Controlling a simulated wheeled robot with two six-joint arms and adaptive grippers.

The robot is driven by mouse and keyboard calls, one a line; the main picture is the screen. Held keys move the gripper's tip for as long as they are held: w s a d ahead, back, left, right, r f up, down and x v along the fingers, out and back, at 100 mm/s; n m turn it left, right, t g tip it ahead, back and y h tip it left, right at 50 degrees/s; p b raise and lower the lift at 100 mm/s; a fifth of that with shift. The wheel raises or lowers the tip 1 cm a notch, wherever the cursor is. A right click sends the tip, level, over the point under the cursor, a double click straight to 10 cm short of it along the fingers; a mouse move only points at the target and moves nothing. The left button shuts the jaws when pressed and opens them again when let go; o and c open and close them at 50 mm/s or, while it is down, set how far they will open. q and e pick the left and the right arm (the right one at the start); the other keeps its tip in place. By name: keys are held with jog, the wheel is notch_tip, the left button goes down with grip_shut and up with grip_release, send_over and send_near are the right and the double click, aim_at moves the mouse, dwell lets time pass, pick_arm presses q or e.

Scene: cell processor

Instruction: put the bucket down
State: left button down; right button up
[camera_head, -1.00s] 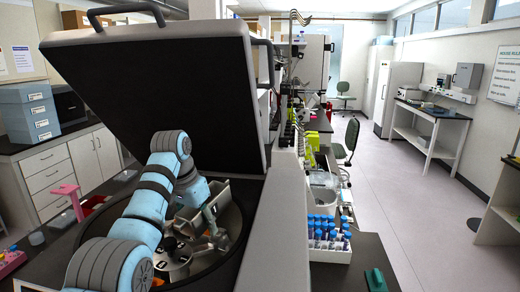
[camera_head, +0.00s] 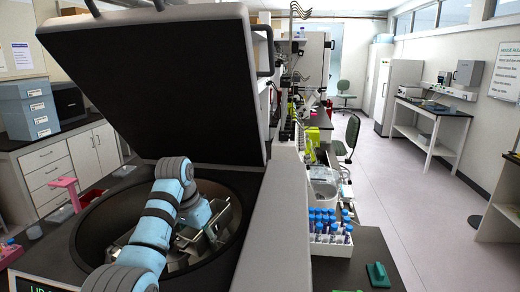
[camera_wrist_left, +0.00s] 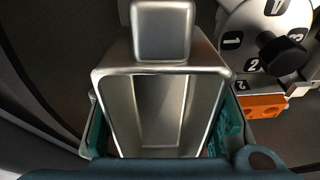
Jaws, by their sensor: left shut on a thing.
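The metal bucket (camera_wrist_left: 165,105) fills the middle of the left wrist view, with teal parts (camera_wrist_left: 228,128) along its sides. In the head view the bucket (camera_head: 187,234) is a small grey shape inside the round centrifuge bowl (camera_head: 100,222), partly hidden by my arm. My left gripper (camera_head: 208,232) is down in the bowl, shut on the bucket; its fingertips are hard to make out. The numbered rotor (camera_wrist_left: 240,42) with a black knob lies at the right of the bucket in the left wrist view. I cannot tell whether the bucket touches the rotor. My right gripper is out of view.
The centrifuge lid (camera_head: 160,85) stands open behind my arm. An orange part (camera_wrist_left: 262,105) sits beside the rotor. A white rack of blue-capped tubes (camera_head: 330,240) stands on the bench at right, near a green object (camera_head: 378,275). The floor at right is clear.

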pick_arm(q)
jog(key=v, duration=0.1)
jog(key=p+v, duration=0.1)
jog(key=v, duration=0.1)
jog(key=w+p+v, duration=0.1)
jog(key=v, duration=0.1)
jog(key=shift+d+r, duration=0.1)
jog(key=shift+d, duration=0.2)
jog(key=v, duration=0.1)
jog(key=b+v, duration=0.1)
jog(key=v, duration=0.1)
jog(key=w+v, duration=0.1)
jog(key=shift+d+r, duration=0.25)
jog(key=shift+r, duration=0.15)
jog(key=shift+w+b, duration=0.2)
jog(key=shift+b, duration=0.15)
jog(key=s+a+b+x, duration=0.1)
jog(key=s+b+x, duration=0.2)
jog(key=x, duration=1.1)
jog(key=f+b, duration=0.1)
jog(key=b, duration=0.1)
jog(key=shift+s+a+b, duration=0.3)
jog(key=shift+a+b, duration=0.05)
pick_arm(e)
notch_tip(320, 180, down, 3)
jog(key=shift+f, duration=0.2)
pick_arm(q)
jog(key=shift+a, duration=0.1)
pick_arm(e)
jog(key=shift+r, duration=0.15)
